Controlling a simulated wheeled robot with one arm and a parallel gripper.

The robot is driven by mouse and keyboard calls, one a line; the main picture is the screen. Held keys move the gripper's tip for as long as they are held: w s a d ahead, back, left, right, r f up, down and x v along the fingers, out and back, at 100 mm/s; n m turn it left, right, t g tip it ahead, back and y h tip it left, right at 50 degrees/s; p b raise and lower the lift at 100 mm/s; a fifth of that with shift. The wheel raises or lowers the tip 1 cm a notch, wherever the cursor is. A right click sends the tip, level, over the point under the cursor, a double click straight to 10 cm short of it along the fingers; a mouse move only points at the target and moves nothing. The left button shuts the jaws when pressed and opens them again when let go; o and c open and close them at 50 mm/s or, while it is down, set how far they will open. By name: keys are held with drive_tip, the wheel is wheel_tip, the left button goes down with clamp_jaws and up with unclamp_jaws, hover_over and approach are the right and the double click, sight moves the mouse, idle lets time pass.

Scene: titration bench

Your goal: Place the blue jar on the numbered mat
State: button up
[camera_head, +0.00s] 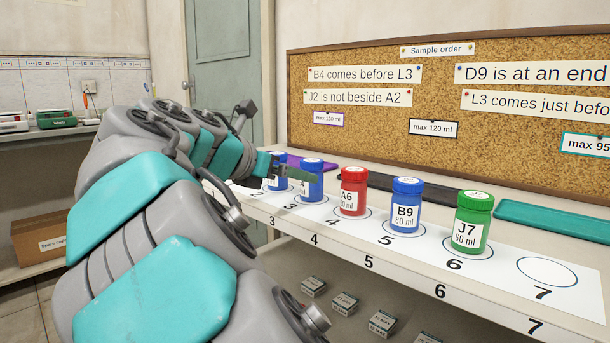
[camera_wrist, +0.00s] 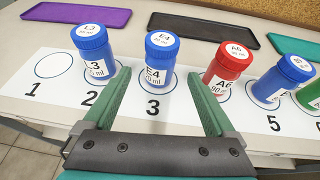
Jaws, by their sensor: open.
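The white numbered mat (camera_head: 515,291) lies along the bench. Three blue jars stand on it: L3 (camera_wrist: 91,50) at circle 2, E4 (camera_wrist: 161,60) at circle 3 and B9 (camera_head: 407,205) at circle 5. The mat also shows in the wrist view (camera_wrist: 30,72). My gripper (camera_wrist: 157,70) is open with nothing held. Its green fingers reach either side of jar E4, which stands upright between the fingertips; contact cannot be told. In the head view my gripper (camera_head: 294,170) partly hides jars L3 and E4.
A red jar A6 (camera_head: 353,192) stands at circle 4, close by my right finger. A green jar J7 (camera_head: 472,222) stands at circle 6. Circles 1 and 7 are empty. Purple (camera_wrist: 78,14), black (camera_wrist: 188,26) and teal (camera_head: 550,224) trays lie behind, below a corkboard (camera_head: 380,80).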

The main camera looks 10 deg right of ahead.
drive_tip(key=shift+v, duration=2.15)
